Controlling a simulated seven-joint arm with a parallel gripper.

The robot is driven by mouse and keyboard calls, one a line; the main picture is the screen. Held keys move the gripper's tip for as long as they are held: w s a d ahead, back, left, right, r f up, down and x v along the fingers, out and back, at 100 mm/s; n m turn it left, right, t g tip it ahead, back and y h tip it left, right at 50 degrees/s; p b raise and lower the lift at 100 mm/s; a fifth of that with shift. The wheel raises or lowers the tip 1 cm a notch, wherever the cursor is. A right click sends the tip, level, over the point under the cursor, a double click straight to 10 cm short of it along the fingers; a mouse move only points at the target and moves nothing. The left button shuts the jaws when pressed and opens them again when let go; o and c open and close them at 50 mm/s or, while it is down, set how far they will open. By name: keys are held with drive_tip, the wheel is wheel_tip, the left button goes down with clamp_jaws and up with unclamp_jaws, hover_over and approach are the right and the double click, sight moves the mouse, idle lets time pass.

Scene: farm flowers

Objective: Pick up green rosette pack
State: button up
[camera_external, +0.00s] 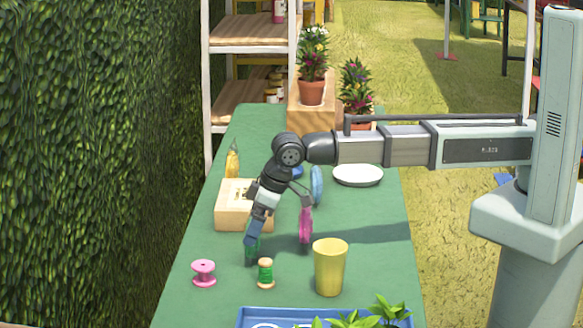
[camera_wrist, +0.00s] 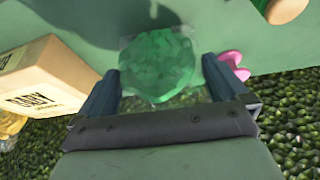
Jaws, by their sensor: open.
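The green rosette pack (camera_wrist: 158,62), a clear wrapper with a crumpled green rosette inside, lies in the upper middle of the wrist view. My gripper (camera_wrist: 160,70) is open, with one blue finger at each side of the pack. The pack's edges are close to both fingers; I cannot tell whether they touch. In the external view my gripper (camera_external: 252,246) points down at the green table, left of the middle. Only a sliver of green shows at its fingertips there, with the pack mostly hidden.
A pink spool (camera_external: 204,273), a green spool (camera_external: 265,272) and a yellow cup (camera_external: 330,268) stand in front of my gripper. A light wooden box (camera_external: 232,216) is behind it. A blue tray (camera_external: 262,317) is nearest the camera.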

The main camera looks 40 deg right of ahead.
drive_tip(key=shift+x, duration=1.9)
drive_tip(key=shift+c, duration=0.4)
drive_tip(key=c, duration=0.6)
